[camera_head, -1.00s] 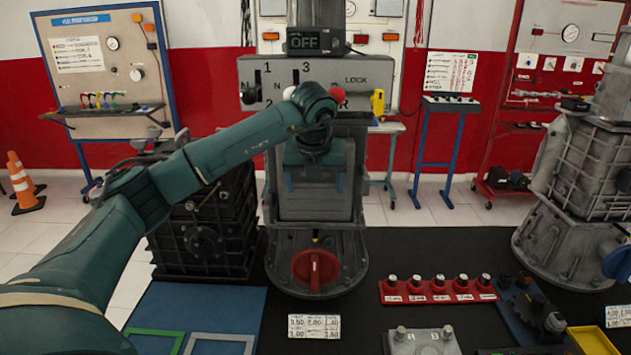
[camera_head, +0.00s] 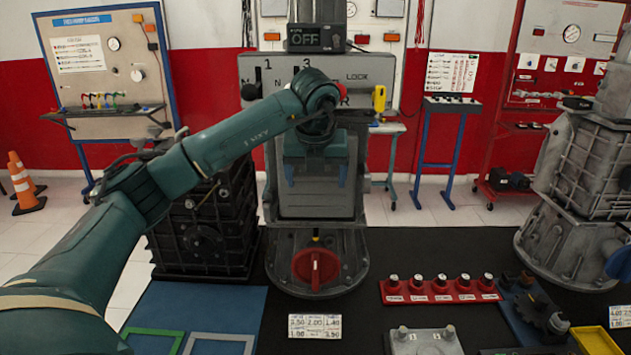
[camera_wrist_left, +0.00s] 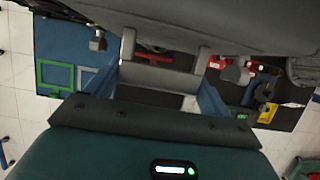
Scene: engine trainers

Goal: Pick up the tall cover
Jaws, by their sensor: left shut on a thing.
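The tall cover (camera_head: 318,205) appears to be the upright grey panel on the front of the middle engine trainer. My left gripper (camera_head: 317,177) is in front of its upper part, blue fingers pointing down, and hides that part. In the left wrist view a grey U-shaped handle (camera_wrist_left: 158,82) sits between the two blue fingers of my left gripper (camera_wrist_left: 163,92), which is shut on it. The handle joins a dark grey surface above it in that view. Whether the panel is clear of the trainer cannot be told. My right gripper is not in view.
A red knob (camera_head: 315,267) stands on the round base below the panel. A dark gearbox (camera_head: 205,240) is close on the left. A red rack (camera_head: 440,290) with several small parts and a metal plate (camera_head: 425,341) lie at right. A grey trainer (camera_head: 580,185) stands farther right.

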